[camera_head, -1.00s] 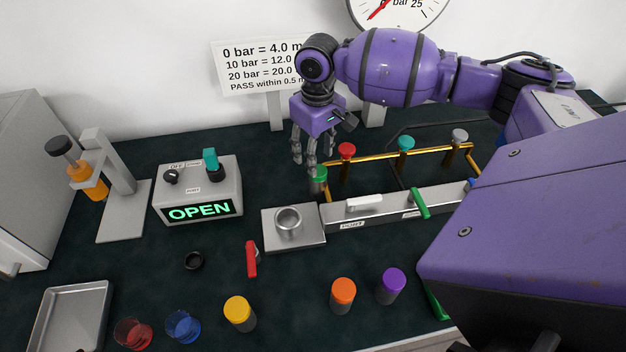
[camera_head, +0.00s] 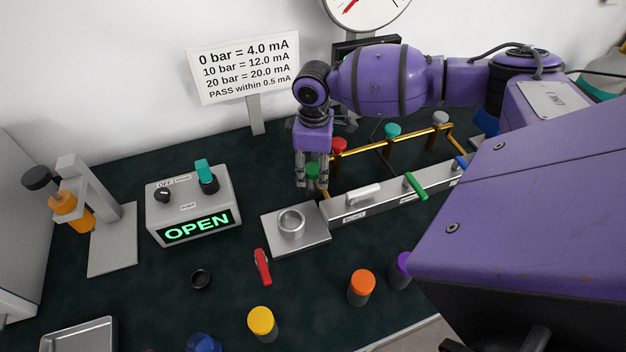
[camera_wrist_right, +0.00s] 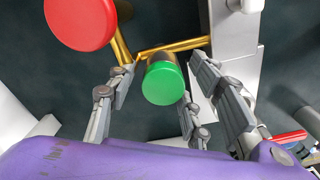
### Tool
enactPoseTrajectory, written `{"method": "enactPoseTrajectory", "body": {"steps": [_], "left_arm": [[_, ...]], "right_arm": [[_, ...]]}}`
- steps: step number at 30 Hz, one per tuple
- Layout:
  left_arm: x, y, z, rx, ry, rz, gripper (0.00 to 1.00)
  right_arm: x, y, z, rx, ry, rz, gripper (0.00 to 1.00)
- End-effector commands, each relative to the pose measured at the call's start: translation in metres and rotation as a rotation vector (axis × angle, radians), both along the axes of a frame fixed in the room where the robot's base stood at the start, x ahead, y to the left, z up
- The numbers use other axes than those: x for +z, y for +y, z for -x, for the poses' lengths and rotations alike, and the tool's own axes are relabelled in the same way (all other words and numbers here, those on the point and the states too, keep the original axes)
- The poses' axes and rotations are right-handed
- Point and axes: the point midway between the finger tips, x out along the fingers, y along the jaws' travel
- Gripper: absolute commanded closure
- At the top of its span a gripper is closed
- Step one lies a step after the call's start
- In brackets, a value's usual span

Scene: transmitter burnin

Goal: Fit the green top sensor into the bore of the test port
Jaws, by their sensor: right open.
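The green-top sensor (camera_head: 313,170) stands upright behind the test port, close to the near end of the brass pipe. In the right wrist view its round green top (camera_wrist_right: 166,83) lies between my fingers, with part of its darker body showing. My right gripper (camera_head: 312,182) points down around it, fingers open and spread on both sides; in the wrist view the fingers (camera_wrist_right: 160,88) show gaps to the top. The test port (camera_head: 268,238) is a metal block with a raised ring; its bore (camera_head: 291,222) looks empty. My left gripper is out of view.
The brass pipe (camera_head: 364,156) carries red (camera_head: 338,144), teal and grey tops behind the grey valve rail (camera_head: 385,203) with its green lever (camera_head: 415,186). Yellow (camera_head: 261,321) and orange (camera_head: 361,284) sensors stand in front. A lit OPEN box (camera_head: 193,205) stands left of the port.

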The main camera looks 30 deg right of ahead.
Motion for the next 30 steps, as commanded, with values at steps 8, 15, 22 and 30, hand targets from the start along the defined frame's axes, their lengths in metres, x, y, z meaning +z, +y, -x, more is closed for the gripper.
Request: {"method": "enactPoseTrajectory", "body": {"steps": [8,15,22,30], "left_arm": [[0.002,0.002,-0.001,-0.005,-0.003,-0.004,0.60],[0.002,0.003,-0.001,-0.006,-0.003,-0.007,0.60],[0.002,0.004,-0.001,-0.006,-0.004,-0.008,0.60],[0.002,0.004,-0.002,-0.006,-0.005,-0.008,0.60]], "right_arm": [[-0.038,-0.001,-0.003,-0.001,0.001,-0.001,0.53],[-0.043,-0.002,-0.003,-0.002,-0.001,-0.001,0.53],[-0.043,-0.001,-0.003,-0.002,-0.001,-0.001,0.76],[-0.042,-0.002,-0.003,-0.002,-0.001,-0.001,1.00]]}}
